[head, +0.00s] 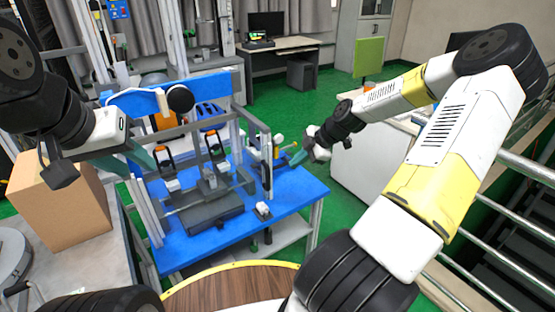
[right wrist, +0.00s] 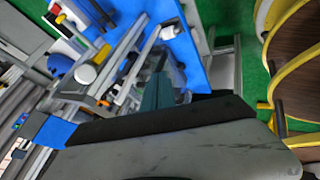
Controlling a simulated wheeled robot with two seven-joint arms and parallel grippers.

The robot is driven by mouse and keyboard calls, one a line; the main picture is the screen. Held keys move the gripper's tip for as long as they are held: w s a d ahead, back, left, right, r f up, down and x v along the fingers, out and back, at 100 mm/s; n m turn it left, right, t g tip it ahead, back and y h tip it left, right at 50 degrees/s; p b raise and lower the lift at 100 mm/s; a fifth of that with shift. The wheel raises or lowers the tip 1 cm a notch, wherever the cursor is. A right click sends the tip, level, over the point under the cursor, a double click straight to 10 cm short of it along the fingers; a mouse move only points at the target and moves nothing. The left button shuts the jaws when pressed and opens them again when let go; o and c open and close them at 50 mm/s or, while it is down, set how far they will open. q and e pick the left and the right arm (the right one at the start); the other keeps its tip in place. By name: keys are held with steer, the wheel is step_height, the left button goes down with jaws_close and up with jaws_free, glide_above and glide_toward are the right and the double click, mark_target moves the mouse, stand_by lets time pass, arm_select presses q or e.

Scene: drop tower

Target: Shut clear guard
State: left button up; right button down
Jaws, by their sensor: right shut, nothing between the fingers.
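The clear guard (head: 268,165) appears to be the grey-framed see-through panel standing at the right side of the rig on the blue bench (head: 300,190). It looks swung out from the rig's front; its exact angle is hard to tell. My right gripper (head: 299,157) is shut and empty, just right of this panel; contact cannot be told. Its teal fingers (right wrist: 158,92) show in the right wrist view, pointing at the bench and rig parts. My left gripper (head: 135,162) has its teal fingers apart, at the rig's left side, with nothing seen between them.
A small white-and-dark item (head: 263,210) lies on the bench's front right. A cardboard box (head: 60,205) is at left. A round wooden top (head: 230,288) is in front. Railings stand at right.

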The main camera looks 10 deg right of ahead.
steer(key=w+a+f, duration=0.5)
steer(key=w+f, duration=0.2)
steer(key=shift+w+a+f, duration=0.15)
steer(key=shift+a+f, duration=0.05)
steer(key=shift+f, duration=0.05)
steer(key=shift+w, duration=0.1)
